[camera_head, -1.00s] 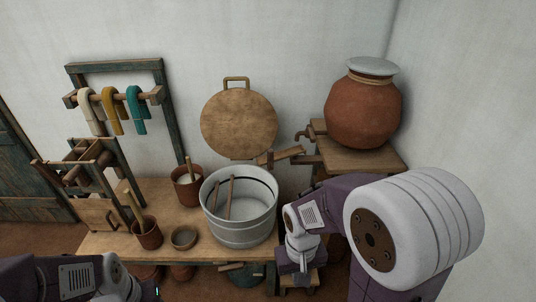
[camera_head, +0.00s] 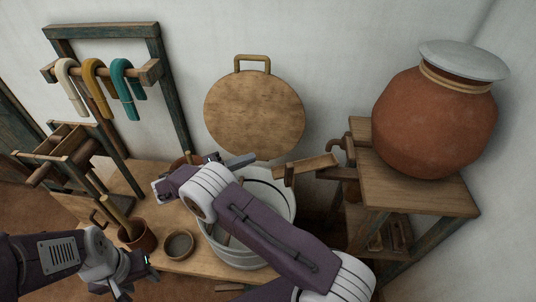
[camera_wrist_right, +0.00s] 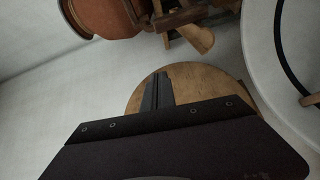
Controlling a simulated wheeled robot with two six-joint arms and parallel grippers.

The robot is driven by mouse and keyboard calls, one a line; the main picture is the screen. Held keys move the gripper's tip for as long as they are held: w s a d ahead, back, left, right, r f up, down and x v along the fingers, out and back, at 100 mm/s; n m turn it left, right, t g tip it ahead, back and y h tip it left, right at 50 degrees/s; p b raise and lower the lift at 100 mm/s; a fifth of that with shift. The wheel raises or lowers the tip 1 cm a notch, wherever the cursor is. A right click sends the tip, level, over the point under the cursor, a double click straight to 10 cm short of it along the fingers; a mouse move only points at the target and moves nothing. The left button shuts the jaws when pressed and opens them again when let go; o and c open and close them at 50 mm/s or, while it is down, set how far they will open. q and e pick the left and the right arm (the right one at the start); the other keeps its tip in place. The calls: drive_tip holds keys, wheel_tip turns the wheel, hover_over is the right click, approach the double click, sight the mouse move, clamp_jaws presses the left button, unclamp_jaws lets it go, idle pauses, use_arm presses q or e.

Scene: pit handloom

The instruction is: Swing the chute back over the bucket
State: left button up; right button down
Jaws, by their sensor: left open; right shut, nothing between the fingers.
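The chute (camera_head: 307,166) is a short wooden trough beside the jar stand. Its left end is close to the bucket's far right rim, and it runs right toward the stand. The pale metal bucket (camera_head: 284,195) stands on the bench, partly hidden by my right arm. My right gripper (camera_head: 243,160) is shut and empty above the bucket's far side, pointing toward the chute and apart from it. In the right wrist view its closed fingers (camera_wrist_right: 157,90) lie before the round wooden board; the bucket (camera_wrist_right: 292,50) is at right. My left gripper (camera_head: 132,277) is open and empty at lower left.
The clay jar (camera_head: 435,115) with a grey lid stands on a wooden stand (camera_head: 420,185) at right. The round board (camera_head: 254,112) leans on the wall behind the bucket. A brown pot (camera_head: 137,237) and small bowl (camera_head: 179,245) sit left of the bucket.

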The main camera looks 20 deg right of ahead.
drive_tip(key=s+a+f+n+t, duration=0.2)
drive_tip(key=a+f, duration=0.1)
drive_tip(key=a, duration=0.1)
use_arm(q)
drive_tip(key=r+p, duration=0.1)
drive_tip(key=s+r+p, duration=0.1)
drive_tip(key=r+p, duration=0.1)
drive_tip(key=shift+a+r, duration=0.2)
use_arm(e)
drive_tip(key=d, duration=0.4)
drive_tip(key=s+d, duration=0.1)
drive_tip(key=d, duration=0.3)
drive_tip(key=s+d, duration=0.1)
drive_tip(key=d, duration=0.3)
drive_tip(key=shift+f, duration=0.25)
drive_tip(key=shift+s, duration=0.1)
